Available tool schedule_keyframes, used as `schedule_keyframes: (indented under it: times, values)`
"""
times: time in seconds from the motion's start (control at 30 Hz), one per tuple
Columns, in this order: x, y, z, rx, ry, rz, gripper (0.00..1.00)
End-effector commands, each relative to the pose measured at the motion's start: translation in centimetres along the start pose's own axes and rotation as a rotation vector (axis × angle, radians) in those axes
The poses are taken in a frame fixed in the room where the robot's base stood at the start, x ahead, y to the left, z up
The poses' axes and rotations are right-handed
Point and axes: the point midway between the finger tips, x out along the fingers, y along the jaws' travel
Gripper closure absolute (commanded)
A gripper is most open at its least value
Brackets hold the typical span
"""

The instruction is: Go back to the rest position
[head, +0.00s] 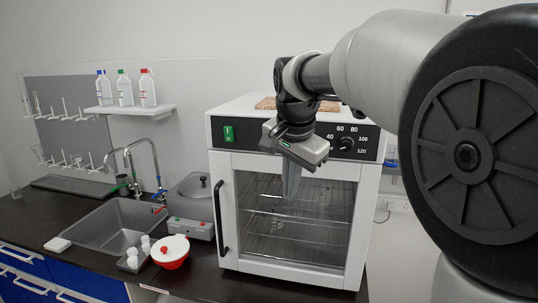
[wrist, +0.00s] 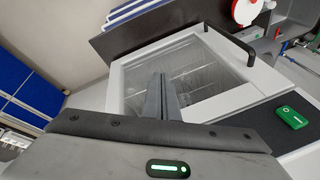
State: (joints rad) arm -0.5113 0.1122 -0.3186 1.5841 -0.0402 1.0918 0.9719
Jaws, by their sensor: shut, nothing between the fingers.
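My gripper (head: 291,182) hangs in front of the white oven-like cabinet (head: 228,265), with its fingers pointing down before the glass door (head: 300,222). In the wrist view my gripper's fingers (wrist: 164,95) lie together, with nothing seen between them. The cabinet door is closed. Its black handle (head: 219,216) is on the left of the door and stands apart from my gripper. The handle also shows in the wrist view (wrist: 232,43). My arm reaches in from the right.
A dark counter (head: 205,280) carries a sink (head: 115,225), a red bowl with a white lid (head: 171,250), small white containers (head: 133,258) and a grey device (head: 190,228). Several bottles (head: 124,90) stand on a wall shelf. The cabinet's panel has a green switch (head: 228,134) and a dial (head: 345,143).

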Motion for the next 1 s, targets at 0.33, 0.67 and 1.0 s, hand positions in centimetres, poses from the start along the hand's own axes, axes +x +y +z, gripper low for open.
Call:
schedule_keyframes:
  times: [0.33,0.67,1.0]
  values:
    - [-5.7,17.3,6.8,-0.479,0.04,-0.094,1.0]
    - [-4.2,24.4,12.0,-0.748,0.12,-0.049,1.0]
    - [-4.0,24.6,12.2,-0.76,0.12,-0.046,1.0]
